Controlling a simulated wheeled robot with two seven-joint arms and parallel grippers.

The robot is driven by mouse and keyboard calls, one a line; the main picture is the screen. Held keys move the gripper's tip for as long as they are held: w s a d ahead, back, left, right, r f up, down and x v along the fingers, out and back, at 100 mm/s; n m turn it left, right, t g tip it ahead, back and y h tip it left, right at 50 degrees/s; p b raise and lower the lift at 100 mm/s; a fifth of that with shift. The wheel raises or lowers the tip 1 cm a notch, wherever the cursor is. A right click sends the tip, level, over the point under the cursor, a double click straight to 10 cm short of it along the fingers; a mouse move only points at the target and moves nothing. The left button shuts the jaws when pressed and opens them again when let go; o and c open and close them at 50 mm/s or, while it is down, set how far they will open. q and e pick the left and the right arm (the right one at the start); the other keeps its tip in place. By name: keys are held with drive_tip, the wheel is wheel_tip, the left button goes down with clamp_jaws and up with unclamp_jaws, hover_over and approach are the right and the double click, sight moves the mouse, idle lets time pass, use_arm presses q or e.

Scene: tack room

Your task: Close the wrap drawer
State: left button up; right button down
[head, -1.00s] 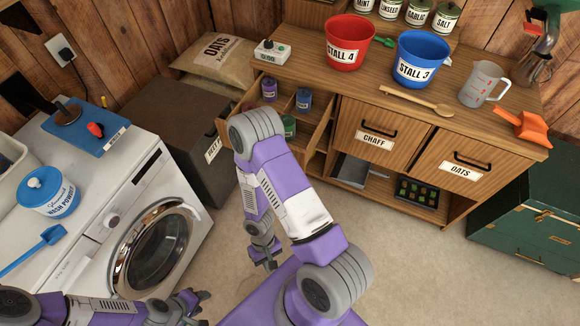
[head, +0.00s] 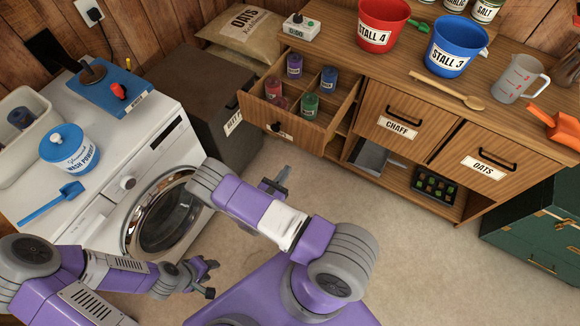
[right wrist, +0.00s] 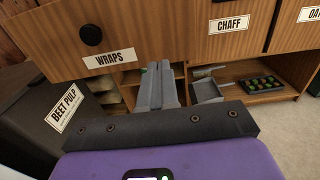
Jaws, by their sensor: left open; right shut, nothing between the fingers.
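The wrap drawer (head: 255,112) stands pulled out at the left end of the wooden cabinet, holding several coloured wrap rolls. In the right wrist view its front (right wrist: 150,30) carries a WRAPS label and a dark round knob (right wrist: 91,35). My right gripper (head: 284,173) is shut and empty, in front of and below the drawer in the head view. Its fingers (right wrist: 157,85) also show in the right wrist view, below the drawer front; I cannot tell whether they touch it. My left gripper (head: 210,279) is open and empty, low beside the washing machine.
The washing machine (head: 115,180) stands at left and a dark beet pulp bin (head: 205,95) stands beside the drawer. The cabinet top (head: 400,85) holds buckets, a spoon and a jug. A green chest (head: 540,225) stands at right. Floor (head: 390,240) before the cabinet is clear.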

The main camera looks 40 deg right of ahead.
sight(306, 142)
use_arm(q)
drive_tip(key=shift+f+b, duration=0.75)
drive_tip(key=shift+f, duration=0.05)
use_arm(e)
drive_tip(key=x, duration=1.2)
drive_tip(key=shift+s, duration=0.1)
drive_tip(key=shift+d, duration=0.1)
